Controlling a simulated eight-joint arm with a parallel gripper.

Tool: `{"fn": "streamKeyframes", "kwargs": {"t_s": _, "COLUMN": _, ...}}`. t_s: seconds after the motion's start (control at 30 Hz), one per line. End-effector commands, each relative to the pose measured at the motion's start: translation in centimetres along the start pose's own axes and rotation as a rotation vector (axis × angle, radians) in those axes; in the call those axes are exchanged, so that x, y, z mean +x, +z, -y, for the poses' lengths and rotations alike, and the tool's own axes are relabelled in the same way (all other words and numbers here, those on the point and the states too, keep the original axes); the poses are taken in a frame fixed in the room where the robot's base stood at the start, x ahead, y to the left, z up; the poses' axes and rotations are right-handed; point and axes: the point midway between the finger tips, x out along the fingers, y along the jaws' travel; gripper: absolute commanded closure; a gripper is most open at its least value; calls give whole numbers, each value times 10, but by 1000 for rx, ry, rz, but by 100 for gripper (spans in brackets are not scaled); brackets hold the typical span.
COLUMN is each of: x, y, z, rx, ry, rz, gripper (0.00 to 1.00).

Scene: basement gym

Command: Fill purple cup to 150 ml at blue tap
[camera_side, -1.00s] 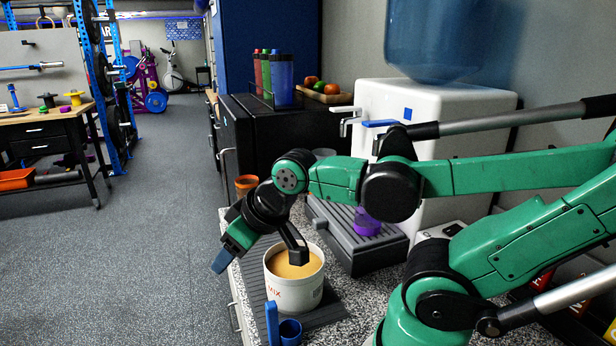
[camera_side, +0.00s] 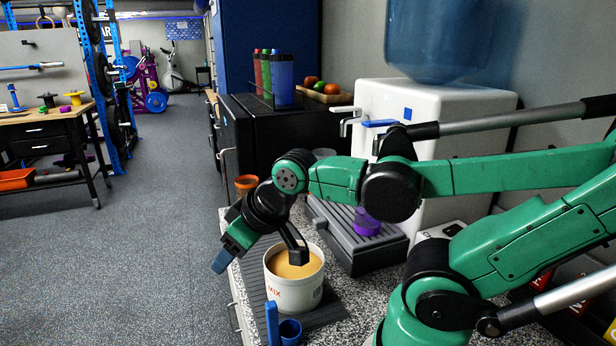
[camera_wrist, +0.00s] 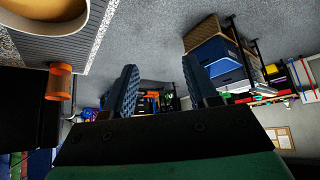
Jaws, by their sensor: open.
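The purple cup (camera_side: 367,222) stands on the grey drip tray (camera_side: 340,228) of the white water dispenser, partly hidden behind my arm. The blue tap (camera_side: 380,123) is a blue lever on the dispenser's front, above and near the cup; my arm hides what lies below it. My gripper (camera_side: 219,264) is at the left, beside the white mix tub and away from the cup, pointing down and left. In the wrist view its two blue ridged fingers (camera_wrist: 163,90) stand apart with nothing between them. The cup's water level cannot be seen.
The white tub (camera_side: 294,290) of tan powder stands on a dark ribbed mat, close to my gripper. A blue scoop (camera_side: 289,331) is in front. An orange cup (camera_side: 246,184) stands behind; it shows in the wrist view too (camera_wrist: 59,82). Open floor lies left.

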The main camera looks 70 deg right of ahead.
Motion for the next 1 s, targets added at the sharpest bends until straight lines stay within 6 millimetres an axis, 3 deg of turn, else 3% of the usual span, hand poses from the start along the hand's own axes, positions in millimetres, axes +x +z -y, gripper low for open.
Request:
{"fn": "streamKeyframes", "kwargs": {"t_s": 0.37, "x": 0, "y": 0, "z": 0, "rx": 0, "ry": 0, "rz": 0, "gripper": 47}}
{"fn": "streamKeyframes", "kwargs": {"t_s": 0.53, "x": -9, "y": -13, "z": -15, "rx": 109, "ry": 48, "rz": 35, "gripper": 96}}
{"fn": "streamKeyframes", "kwargs": {"t_s": 0.57, "x": -14, "y": -20, "z": -23, "rx": 168, "ry": 76, "rz": 53, "gripper": 100}}
{"fn": "streamKeyframes", "kwargs": {"t_s": 0.67, "x": -41, "y": -45, "z": -66, "rx": 470, "ry": 221, "rz": 128, "gripper": 100}}
{"fn": "streamKeyframes", "kwargs": {"t_s": 0.8, "x": -103, "y": -70, "z": -142, "rx": 1036, "ry": 536, "rz": 202, "gripper": 100}}
{"fn": "streamKeyframes", "kwargs": {"t_s": 0.9, "x": -151, "y": -70, "z": -186, "rx": 1412, "ry": 781, "rz": 195, "gripper": 100}}
{"fn": "streamKeyframes", "kwargs": {"t_s": 1.0, "x": -192, "y": -63, "z": -215, "rx": 1704, "ry": 1001, "rz": 151, "gripper": 100}}
